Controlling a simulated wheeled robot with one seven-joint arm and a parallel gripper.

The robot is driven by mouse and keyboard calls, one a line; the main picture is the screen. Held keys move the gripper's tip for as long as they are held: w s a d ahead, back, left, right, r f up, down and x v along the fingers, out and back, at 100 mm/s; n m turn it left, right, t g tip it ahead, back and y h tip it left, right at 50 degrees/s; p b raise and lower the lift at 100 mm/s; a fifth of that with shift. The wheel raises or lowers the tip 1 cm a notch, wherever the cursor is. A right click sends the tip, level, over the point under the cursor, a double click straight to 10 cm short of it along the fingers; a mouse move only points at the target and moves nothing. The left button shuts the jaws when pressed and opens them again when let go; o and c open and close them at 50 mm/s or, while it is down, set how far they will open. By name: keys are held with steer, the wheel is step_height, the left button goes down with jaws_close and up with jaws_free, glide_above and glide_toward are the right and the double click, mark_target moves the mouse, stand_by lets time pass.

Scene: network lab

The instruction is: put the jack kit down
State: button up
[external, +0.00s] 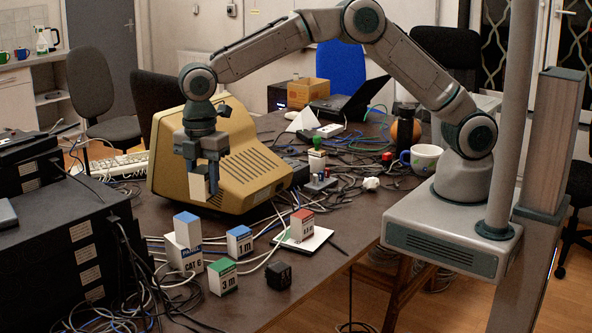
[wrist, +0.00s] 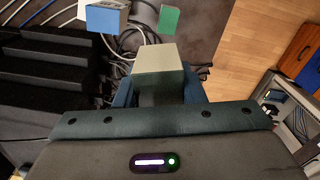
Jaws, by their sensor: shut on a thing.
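My gripper (external: 203,178) hangs pointing down in front of the beige monitor, shut on a small white box with a pale beige top, which I take to be the jack kit (external: 198,188). In the wrist view the jack kit (wrist: 160,58) shows its pale top between the fingers of my gripper (wrist: 160,92). In the external view the box is held in the air above the table (external: 330,270), apart from the boxes below it. Its label cannot be read.
Below stand a blue-topped CAT 6 box (external: 187,245), a blue "1 m" box (external: 239,241), a green "3 m" box (external: 222,277) and a red-topped box (external: 302,225) on a white pad. The beige monitor (external: 230,150) stands behind.

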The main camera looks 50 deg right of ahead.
steer(key=s+a+r+n, duration=0.1)
steer(key=s+a+n, duration=0.2)
steer(key=a, duration=0.2)
steer(key=n, duration=0.7)
glide_above(168, 309)
step_height(168, 309, down, 15)
steer(key=shift+n, duration=0.3)
step_height(168, 309, down, 5)
steer(key=b, duration=0.6)
step_height(168, 309, down, 3)
steer(key=b, duration=0.4)
steer(key=shift+r, duration=0.2)
steer(key=shift+f+b, duration=0.85)
steer(key=shift+f, duration=0.4)
steer(key=shift+f, duration=0.1)
steer(key=o, duration=1)
steer(key=shift+f, duration=0.1)
